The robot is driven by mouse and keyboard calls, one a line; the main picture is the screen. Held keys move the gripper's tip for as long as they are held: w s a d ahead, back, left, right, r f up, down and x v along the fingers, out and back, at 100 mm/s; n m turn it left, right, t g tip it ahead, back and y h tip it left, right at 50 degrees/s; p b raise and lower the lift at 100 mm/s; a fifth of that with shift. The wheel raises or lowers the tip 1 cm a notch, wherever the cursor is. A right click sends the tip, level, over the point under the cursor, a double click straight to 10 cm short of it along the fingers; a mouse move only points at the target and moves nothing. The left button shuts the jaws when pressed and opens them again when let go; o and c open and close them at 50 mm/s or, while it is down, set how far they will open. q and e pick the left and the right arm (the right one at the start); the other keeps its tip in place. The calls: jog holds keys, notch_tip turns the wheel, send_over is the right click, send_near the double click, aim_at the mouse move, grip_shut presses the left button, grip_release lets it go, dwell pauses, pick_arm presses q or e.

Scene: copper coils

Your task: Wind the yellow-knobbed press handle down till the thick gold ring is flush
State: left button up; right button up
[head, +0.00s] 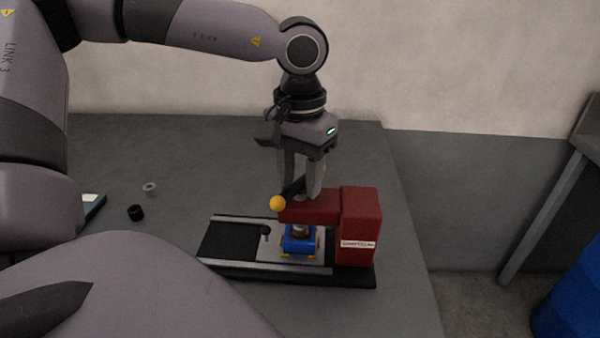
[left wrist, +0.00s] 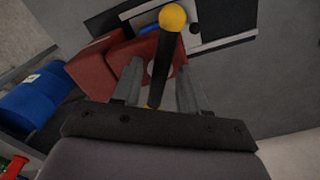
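The red press (head: 358,225) stands on a black base at the table's right side. Its black handle bar (head: 293,188) slants across the top and ends in a yellow knob (head: 277,203). A blue block (head: 299,243) with small yellow parts sits under the press head, below a metal ram. I cannot make out the thick gold ring clearly or tell whether it is flush. My left gripper (head: 302,188) points down over the press head. In the left wrist view the bar (left wrist: 163,65) lies between its fingers (left wrist: 160,80), which stand apart with a visible gap. My right gripper is out of view.
A grey ring (head: 150,189), a black cylinder (head: 136,213) and a dark flat device (head: 93,207) lie on the table (head: 215,150) to the left. The table's right edge is close to the press. A blue barrel (head: 572,295) stands beyond it.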

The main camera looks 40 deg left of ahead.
pick_arm(q)
jog(key=shift+r+p, duration=2.65)
jog(key=shift+r, duration=0.9)
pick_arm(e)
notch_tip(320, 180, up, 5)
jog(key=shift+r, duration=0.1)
